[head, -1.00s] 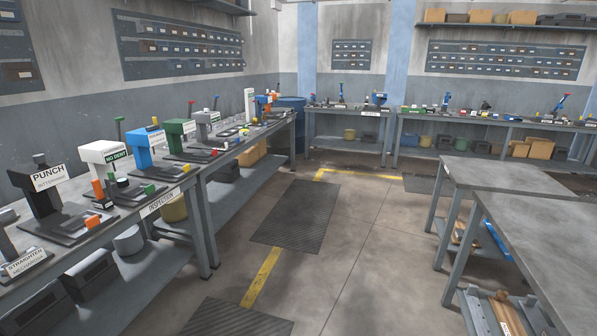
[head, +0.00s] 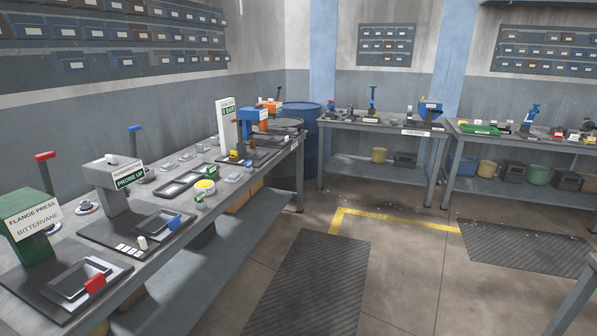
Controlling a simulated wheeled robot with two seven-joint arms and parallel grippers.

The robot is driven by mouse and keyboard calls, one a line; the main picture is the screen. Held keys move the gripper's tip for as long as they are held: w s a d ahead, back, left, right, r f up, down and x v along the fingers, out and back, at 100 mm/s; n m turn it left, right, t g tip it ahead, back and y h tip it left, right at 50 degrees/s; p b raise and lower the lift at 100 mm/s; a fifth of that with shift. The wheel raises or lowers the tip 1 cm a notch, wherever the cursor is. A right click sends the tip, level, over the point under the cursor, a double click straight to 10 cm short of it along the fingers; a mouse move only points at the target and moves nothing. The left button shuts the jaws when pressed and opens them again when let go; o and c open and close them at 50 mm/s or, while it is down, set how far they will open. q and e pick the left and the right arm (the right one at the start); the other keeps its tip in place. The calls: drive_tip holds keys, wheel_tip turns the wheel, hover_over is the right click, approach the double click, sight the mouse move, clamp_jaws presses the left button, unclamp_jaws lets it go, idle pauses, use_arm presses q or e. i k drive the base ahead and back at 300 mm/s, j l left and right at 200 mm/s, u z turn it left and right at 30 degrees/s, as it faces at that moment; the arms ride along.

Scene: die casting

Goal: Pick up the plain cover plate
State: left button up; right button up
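Several small grey plates (head: 187,156) lie in a row toward the back of the left workbench (head: 185,231). They are too small for me to tell which one, if any, is the plain cover plate. A dark tray with rectangular openings (head: 170,190) lies in front of them on the same bench. Neither of my grippers is in view.
A grey press marked "PROBE UP" (head: 108,178) and a green flange press (head: 28,222) stand nearer on the left bench. A blue barrel (head: 304,135) stands past its far end. Another workbench (head: 375,124) lines the back wall. The floor beside the dark mat (head: 310,285) is clear.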

sight(234, 177)
drive_tip(key=i+l+u, duration=0.1)
drive_tip(key=i, duration=1.6)
